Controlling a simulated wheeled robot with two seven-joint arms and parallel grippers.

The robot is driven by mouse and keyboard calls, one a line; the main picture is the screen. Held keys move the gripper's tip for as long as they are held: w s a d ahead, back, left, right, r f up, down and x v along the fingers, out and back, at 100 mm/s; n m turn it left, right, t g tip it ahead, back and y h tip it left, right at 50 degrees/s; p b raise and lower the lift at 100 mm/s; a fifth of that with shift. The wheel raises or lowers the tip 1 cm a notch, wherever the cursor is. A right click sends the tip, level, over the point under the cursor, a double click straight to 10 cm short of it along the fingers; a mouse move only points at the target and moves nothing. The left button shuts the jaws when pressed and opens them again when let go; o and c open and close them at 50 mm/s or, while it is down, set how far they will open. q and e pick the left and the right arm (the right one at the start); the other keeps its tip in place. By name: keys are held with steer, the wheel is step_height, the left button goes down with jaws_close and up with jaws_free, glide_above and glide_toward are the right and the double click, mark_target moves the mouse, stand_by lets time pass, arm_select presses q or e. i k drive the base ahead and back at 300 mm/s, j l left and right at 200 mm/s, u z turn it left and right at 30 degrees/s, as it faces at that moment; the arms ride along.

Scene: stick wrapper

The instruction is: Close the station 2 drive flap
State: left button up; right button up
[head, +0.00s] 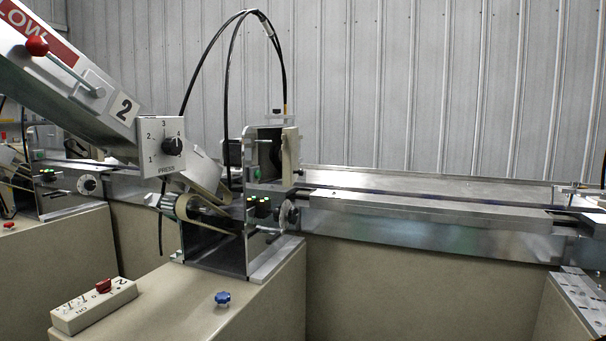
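I cannot tell for certain which part is the drive flap. Neither of my grippers shows in the head view.
A dial box (162,146) stands in front of the tilted panel. A switch box (93,304) and a blue star knob (222,298) are on the beige base (185,318). A metal rail (425,215) runs right. Black cables (228,75) arch above.

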mark_target(290, 172)
steer(key=i+l, duration=0.15)
steer(key=l, duration=0.2)
steer(key=i+z, duration=0.25)
steer(key=i, duration=0.15)
steer(key=i+j+z, duration=0.1)
steer(key=i+z, duration=0.15)
steer(key=i, duration=0.1)
